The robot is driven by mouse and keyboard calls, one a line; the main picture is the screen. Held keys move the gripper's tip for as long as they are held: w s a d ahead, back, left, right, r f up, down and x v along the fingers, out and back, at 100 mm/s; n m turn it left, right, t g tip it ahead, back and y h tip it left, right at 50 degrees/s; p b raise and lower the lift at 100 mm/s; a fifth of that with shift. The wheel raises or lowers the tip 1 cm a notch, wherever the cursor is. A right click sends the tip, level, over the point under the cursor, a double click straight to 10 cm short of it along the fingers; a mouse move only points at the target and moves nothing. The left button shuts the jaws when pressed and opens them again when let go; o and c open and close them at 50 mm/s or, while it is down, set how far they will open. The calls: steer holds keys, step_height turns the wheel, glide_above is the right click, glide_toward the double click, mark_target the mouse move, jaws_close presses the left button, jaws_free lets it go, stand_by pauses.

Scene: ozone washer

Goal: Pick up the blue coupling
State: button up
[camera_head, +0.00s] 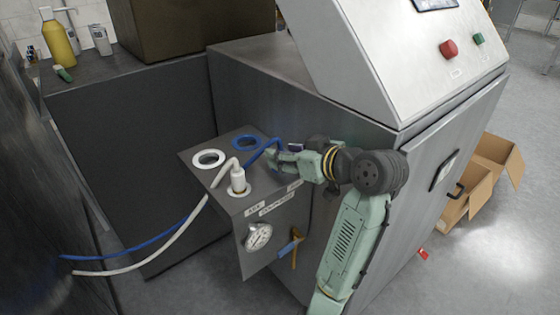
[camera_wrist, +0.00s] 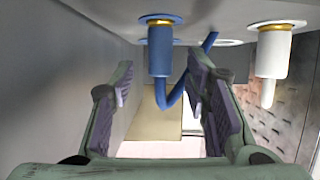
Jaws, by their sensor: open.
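The blue coupling (camera_wrist: 159,52) is a blue cylinder with a brass collar, seated at a blue ring on the metal panel in the wrist view. A blue hose (camera_wrist: 175,98) bends away from it. My gripper (camera_wrist: 161,75) is open, with one finger on each side of the coupling's line and visible gaps to it. Whether the coupling is between the pads in depth is unclear. In the head view my gripper (camera_head: 284,157) is over the right side of the metal box and mostly hides the coupling; the blue hose (camera_head: 262,151) runs up to it.
A white coupling (camera_head: 238,180) with a white hose stands on the box (camera_head: 215,200), close to my gripper. A white ring (camera_head: 208,159) and a blue ring (camera_head: 245,143) are behind it. The large machine (camera_head: 300,95) rises behind my arm.

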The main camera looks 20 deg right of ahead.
steer(key=shift+x, duration=1.3)
steer(key=shift+c, duration=0.5)
jaws_close()
